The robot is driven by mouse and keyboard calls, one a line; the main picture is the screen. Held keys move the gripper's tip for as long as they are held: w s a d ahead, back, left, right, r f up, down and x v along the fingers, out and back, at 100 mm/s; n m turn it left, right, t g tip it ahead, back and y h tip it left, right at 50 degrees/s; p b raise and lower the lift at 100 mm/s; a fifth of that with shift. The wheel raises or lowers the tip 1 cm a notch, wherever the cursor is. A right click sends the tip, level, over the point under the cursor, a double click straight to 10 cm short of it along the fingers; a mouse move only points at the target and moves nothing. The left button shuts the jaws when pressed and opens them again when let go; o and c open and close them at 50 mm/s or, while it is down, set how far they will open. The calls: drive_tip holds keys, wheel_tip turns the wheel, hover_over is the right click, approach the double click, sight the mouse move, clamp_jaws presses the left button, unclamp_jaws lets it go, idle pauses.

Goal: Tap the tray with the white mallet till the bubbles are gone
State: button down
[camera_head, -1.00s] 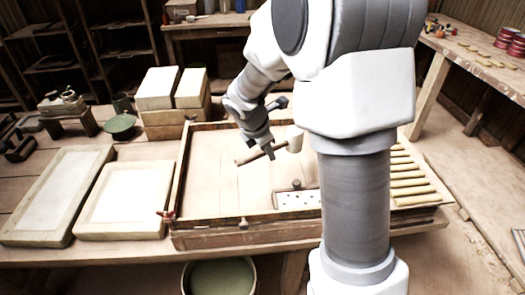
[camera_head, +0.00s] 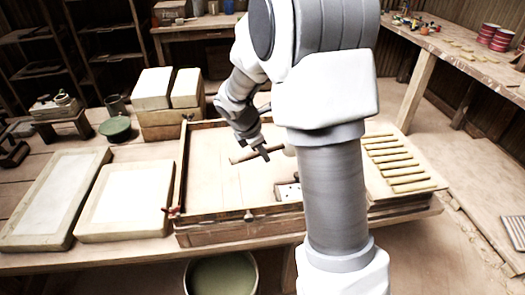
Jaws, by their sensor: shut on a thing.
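My gripper (camera_head: 262,153) is above the wooden press bed (camera_head: 212,190), shut on the handle of the mallet (camera_head: 240,157). The mallet is held nearly level, its handle end to the left. Its pale head (camera_head: 290,150) is at the right, mostly hidden behind my arm. The white tray with dark spots (camera_head: 285,194) lies in the front part of the bed, below and apart from the mallet. My arm hides the right part of the tray. Dark spots show on its visible part, too small to tell closely.
Two framed pale slabs (camera_head: 128,237) lie left of the press. Pale blocks (camera_head: 170,117) and a green bowl (camera_head: 115,129) stand behind them. Several yellow bars (camera_head: 400,170) lie to the right. A bucket (camera_head: 222,262) stands below the front edge. The bed's left part is clear.

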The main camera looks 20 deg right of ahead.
wheel_tip(320, 180, down, 7)
drive_tip(key=b, duration=0.5)
drive_tip(key=shift+f, duration=0.2)
drive_tip(key=shift+r, duration=0.2)
wheel_tip(320, 180, up, 4)
drive_tip(key=p, duration=0.4)
drive_tip(key=shift+f, duration=0.1)
drive_tip(key=shift+f, duration=0.1)
